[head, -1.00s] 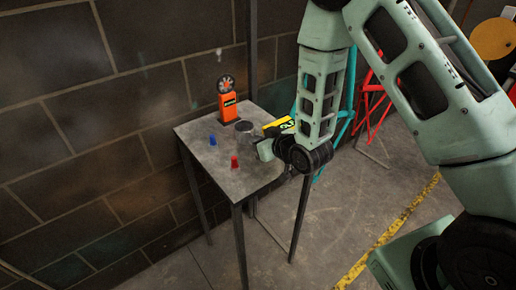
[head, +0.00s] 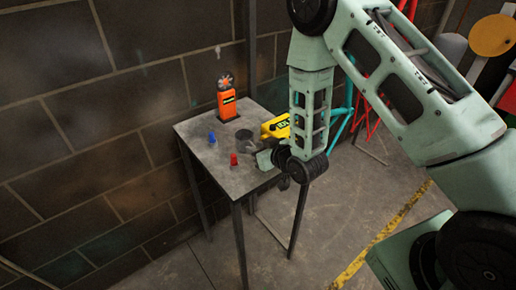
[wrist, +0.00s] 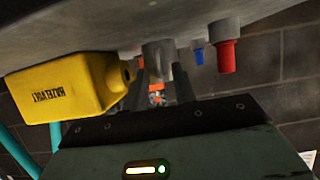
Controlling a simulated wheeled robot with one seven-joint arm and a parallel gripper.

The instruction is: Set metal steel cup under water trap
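A dark grey round cup (head: 243,136), which looks like the metal cup, stands on the small grey table (head: 226,179) beside a yellow container. My gripper (head: 261,158) is at the table's right side, low and close to the cup. The wrist view is upside down, with the tabletop along its upper edge. There the grey cup (wrist: 158,54) lies ahead, between the tips of my two spread fingers (wrist: 161,82). The fingers look open, and I cannot tell whether they touch the cup. I cannot make out a water trap in either view.
The yellow container (head: 275,127) is close beside my gripper. An orange device (head: 227,104) with a round top stands at the table's back. A blue piece (head: 212,137) and a red piece (head: 233,160) stand on the left. A block wall is behind the table.

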